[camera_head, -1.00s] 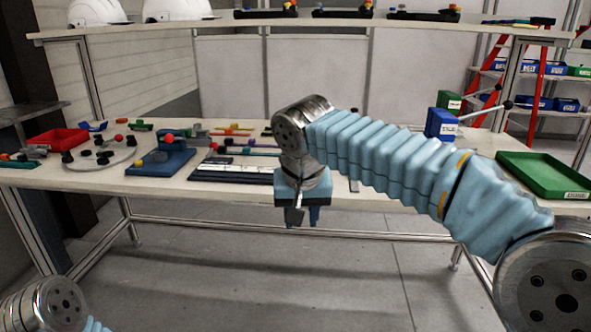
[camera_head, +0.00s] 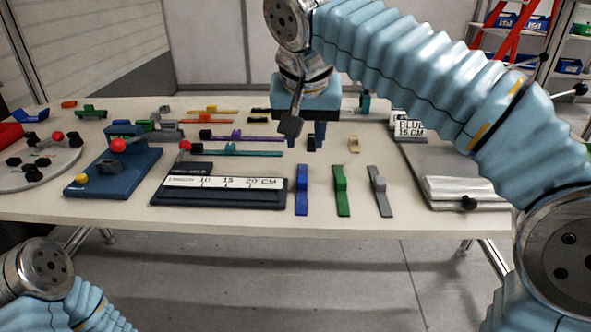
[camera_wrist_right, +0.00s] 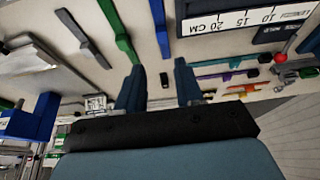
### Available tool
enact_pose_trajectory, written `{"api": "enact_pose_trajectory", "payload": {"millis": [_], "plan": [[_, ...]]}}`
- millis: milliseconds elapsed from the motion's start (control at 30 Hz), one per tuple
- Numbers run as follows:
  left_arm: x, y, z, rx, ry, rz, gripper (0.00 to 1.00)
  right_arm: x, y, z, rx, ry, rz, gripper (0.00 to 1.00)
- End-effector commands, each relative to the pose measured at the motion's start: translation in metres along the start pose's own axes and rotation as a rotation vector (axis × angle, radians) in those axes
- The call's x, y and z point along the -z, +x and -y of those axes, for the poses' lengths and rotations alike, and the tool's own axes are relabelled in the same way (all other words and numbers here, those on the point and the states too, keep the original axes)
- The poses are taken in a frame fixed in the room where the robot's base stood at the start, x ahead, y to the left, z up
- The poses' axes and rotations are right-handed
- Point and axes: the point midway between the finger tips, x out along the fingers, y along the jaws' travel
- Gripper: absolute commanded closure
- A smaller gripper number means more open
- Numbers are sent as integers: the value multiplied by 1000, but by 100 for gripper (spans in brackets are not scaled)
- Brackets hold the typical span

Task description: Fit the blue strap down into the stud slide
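A blue strap (camera_head: 302,190) with a raised block lies near the front edge of the table, just right of the length gauge. It also shows in the right wrist view (camera_wrist_right: 158,22). My right gripper (camera_head: 303,135) hangs beyond the strap, over the table. In the right wrist view its two dark blue fingers (camera_wrist_right: 160,82) are spread, with nothing between them. The length gauge (camera_head: 225,185) is a dark board with a white scale and a red ball knob (camera_head: 185,145) behind it. I cannot tell which part is the stud slide. My left gripper is out of view.
A green strap (camera_head: 342,190) and a grey strap (camera_head: 379,191) lie right of the blue one. A card reading BLUE 15 CM (camera_head: 408,127) stands at the right. A blue fixture (camera_head: 114,172) and a round grey plate (camera_head: 40,165) are at the left.

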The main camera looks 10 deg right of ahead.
Motion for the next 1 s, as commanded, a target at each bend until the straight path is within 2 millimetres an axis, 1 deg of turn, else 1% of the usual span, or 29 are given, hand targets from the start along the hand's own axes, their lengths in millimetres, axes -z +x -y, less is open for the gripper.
{"api": "enact_pose_trajectory", "payload": {"millis": [67, 300, 400, 567, 833, 900, 1000], "plan": [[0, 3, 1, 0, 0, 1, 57, -1, 11, 0, -2, 1, 2, 64], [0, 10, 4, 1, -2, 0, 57, -1, 62, -1, -3, 1, 4, 64], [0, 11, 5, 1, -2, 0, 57, -1, 76, 0, -3, 1, 3, 64], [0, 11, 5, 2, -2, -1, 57, 0, 88, 0, -1, 1, 2, 64], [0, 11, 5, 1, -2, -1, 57, 0, 128, 3, -3, 0, 3, 64], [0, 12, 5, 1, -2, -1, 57, 0, 134, 3, -1, 0, 1, 64], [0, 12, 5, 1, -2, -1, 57, 0, 137, 3, -1, 0, 1, 64]]}}
